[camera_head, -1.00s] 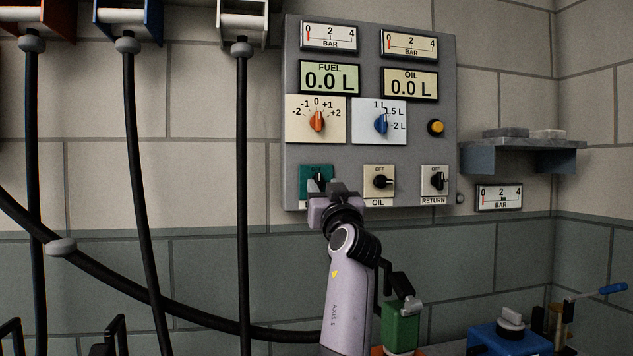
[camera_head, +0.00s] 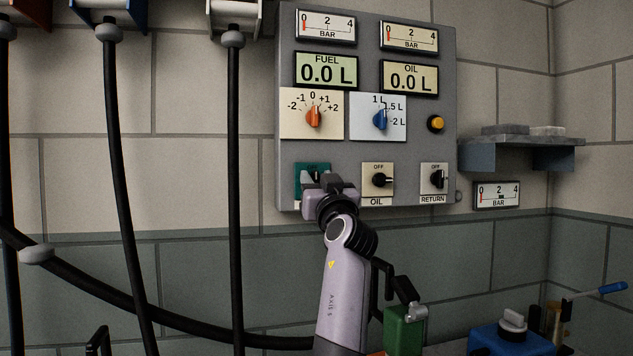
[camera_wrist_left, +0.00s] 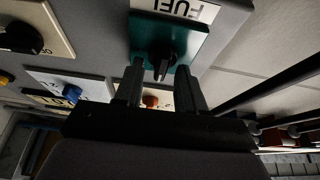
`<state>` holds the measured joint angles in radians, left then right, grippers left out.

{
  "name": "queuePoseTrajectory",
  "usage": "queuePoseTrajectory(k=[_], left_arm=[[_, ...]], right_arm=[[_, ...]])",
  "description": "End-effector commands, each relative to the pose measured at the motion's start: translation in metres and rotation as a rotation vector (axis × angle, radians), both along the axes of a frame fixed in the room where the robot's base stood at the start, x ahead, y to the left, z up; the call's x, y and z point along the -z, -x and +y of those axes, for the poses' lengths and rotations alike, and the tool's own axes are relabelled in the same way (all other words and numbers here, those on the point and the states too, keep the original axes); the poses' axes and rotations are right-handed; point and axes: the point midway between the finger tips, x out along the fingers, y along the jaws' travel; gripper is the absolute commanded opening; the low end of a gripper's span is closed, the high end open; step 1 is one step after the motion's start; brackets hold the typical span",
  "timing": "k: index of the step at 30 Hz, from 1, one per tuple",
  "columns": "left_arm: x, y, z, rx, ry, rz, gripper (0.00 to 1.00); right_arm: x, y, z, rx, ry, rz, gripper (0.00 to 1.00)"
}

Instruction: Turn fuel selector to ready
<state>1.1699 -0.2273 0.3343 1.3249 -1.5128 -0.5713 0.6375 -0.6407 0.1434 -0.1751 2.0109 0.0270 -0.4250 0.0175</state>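The fuel selector is a black knob on a green plate (camera_head: 303,182) at the lower left of the grey panel (camera_head: 350,150). My left gripper (camera_head: 322,180) is in front of it and hides most of the knob in the head view. In the left wrist view the black knob (camera_wrist_left: 161,62) shows on its green plate (camera_wrist_left: 190,30), with the FUEL label (camera_wrist_left: 180,8) upside down. My left gripper (camera_wrist_left: 160,72) is open there, with one fingertip on each side of the knob and gaps showing. Contact cannot be told. My right gripper is not in view.
The OIL selector (camera_head: 380,180) and RETURN selector (camera_head: 437,179) sit to the right on the panel. Above are an orange knob (camera_head: 314,117), a blue knob (camera_head: 380,119) and displays reading 0.0 L. Black hoses (camera_head: 235,200) hang at left. A green block (camera_head: 403,328) stands below.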

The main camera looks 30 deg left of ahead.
Motion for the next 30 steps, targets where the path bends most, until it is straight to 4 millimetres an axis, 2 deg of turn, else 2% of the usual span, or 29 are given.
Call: queuePoseTrajectory(k=[4,5,6,8,9,20,30], left_arm=[[0.0,0.0,0.0,0.0,0.0,0.0,0.39],[0.0,0.0,0.0,0.0,0.0,0.0,0.36],[0.0,0.0,0.0,0.0,0.0,0.0,0.23],[0.0,0.0,0.0,0.0,0.0,0.0,0.04],[0.0,0.0,0.0,0.0,0.0,0.0,0.0],[-0.002,0.0,0.0,0.0,-0.022,0.026,0.0],[-0.008,0.0,0.0,0.0,-0.16,0.187,0.0]], right_arm=[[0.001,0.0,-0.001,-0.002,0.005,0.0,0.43],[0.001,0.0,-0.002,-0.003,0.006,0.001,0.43],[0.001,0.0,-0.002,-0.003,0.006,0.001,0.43],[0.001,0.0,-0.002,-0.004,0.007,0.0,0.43],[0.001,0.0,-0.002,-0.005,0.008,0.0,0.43],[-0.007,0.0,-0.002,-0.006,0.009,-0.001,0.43],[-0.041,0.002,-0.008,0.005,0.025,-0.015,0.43]])
